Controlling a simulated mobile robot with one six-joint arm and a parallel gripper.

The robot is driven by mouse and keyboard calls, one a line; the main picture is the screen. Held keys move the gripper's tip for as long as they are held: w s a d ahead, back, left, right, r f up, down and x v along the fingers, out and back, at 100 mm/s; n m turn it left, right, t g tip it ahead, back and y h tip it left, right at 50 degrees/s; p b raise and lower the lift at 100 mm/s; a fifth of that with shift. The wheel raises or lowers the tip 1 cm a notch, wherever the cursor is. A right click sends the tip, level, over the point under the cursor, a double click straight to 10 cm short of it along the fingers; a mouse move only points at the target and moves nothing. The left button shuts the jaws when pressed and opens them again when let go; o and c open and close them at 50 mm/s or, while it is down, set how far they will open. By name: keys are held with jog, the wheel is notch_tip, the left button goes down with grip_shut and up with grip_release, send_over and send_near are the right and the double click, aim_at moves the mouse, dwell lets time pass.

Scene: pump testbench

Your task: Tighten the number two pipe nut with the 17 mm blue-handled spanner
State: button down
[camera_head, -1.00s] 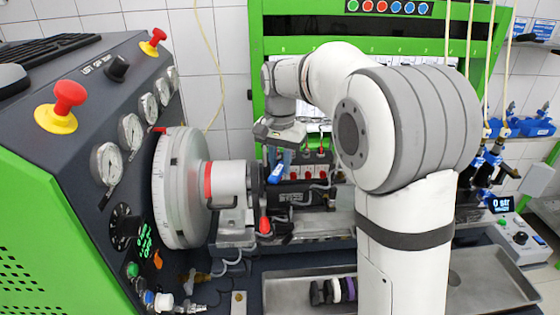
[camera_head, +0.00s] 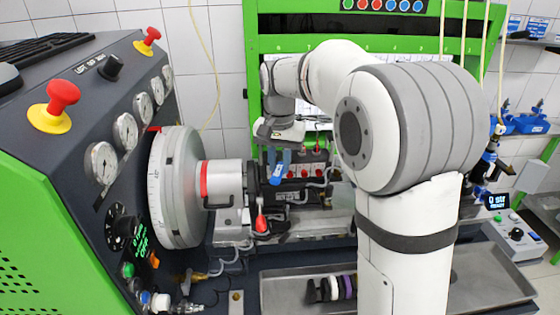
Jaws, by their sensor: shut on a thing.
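My gripper (camera_head: 279,148) is above the pump (camera_head: 292,190) at the middle of the view, pointing down. It is shut on the blue-handled spanner (camera_head: 278,174); the blue handle shows just below the jaws, slightly tilted. The spanner's steel end is not clearly visible, and I cannot tell whether it touches a nut. Several red-marked fittings show on the pump just right of the handle. The number two pipe nut cannot be made out at this size.
A large grey flywheel (camera_head: 172,188) and coupling stand left of the pump.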

aim_at(274, 180)
jog(key=shift+s+a+b, duration=0.3)
jog(key=shift+s, duration=0.5)
jog(key=shift+s+a+b, duration=0.25)
jog(key=shift+s, duration=0.55)
jog(key=shift+s+a+b, duration=0.3)
jog(key=shift+s, duration=0.5)
jog(key=shift+r, duration=0.1)
jog(key=s+r+p, duration=0.2)
jog(key=r, duration=0.1)
jog(key=s+a+r+p, duration=0.1)
jog(key=r, duration=0.1)
jog(key=shift+w+f, duration=0.1)
